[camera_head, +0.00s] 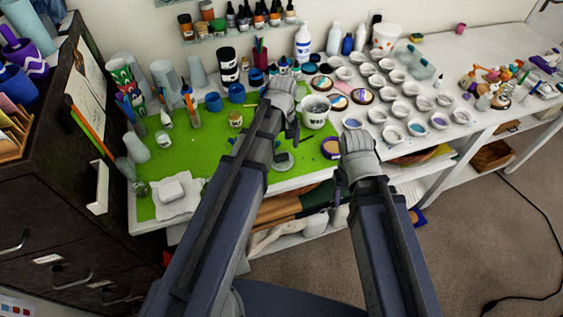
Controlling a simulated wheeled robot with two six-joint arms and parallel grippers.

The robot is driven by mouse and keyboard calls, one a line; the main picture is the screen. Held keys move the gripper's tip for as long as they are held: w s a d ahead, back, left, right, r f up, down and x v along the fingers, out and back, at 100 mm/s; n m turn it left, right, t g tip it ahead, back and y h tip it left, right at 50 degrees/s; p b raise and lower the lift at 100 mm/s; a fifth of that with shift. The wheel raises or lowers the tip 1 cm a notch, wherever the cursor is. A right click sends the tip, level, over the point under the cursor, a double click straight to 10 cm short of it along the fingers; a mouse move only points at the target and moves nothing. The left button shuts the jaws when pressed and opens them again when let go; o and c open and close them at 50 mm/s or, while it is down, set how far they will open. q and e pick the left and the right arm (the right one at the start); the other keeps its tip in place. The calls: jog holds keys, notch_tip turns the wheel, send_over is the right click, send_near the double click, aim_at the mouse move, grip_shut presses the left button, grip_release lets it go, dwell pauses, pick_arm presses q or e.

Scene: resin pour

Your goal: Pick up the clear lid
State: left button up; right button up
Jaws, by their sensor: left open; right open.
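I cannot make out the clear lid for certain. A small greyish round piece (283,160) lies on the green mat (220,150), and it may be the lid. My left gripper (293,128) is open above the mat, just beyond that piece and to the left of a white labelled tub (315,113). The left arm hides part of the mat. My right gripper (341,150) is open near the table's front edge, to the right of the round piece. I see nothing held in either gripper.
Several small white cups (402,109) fill the table's middle right. A translucent tray (420,63) lies behind them. Blue cups (236,93) and a black-and-white jar (228,65) stand at the back left. A white cloth (178,200) lies at the front left. The mat's left part has free room.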

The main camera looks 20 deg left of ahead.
aim_at(282, 155)
pick_arm(q)
jog(key=shift+a+f+b, duration=0.1)
jog(key=shift+f+b, duration=2.5)
jog(key=shift+f, duration=0.05)
jog(key=shift+r, duration=0.1)
pick_arm(e)
notch_tip(282, 155, down, 5)
jog(key=shift+f, duration=0.1)
pick_arm(q)
jog(key=c, duration=1.4)
jog(key=shift+r, duration=0.1)
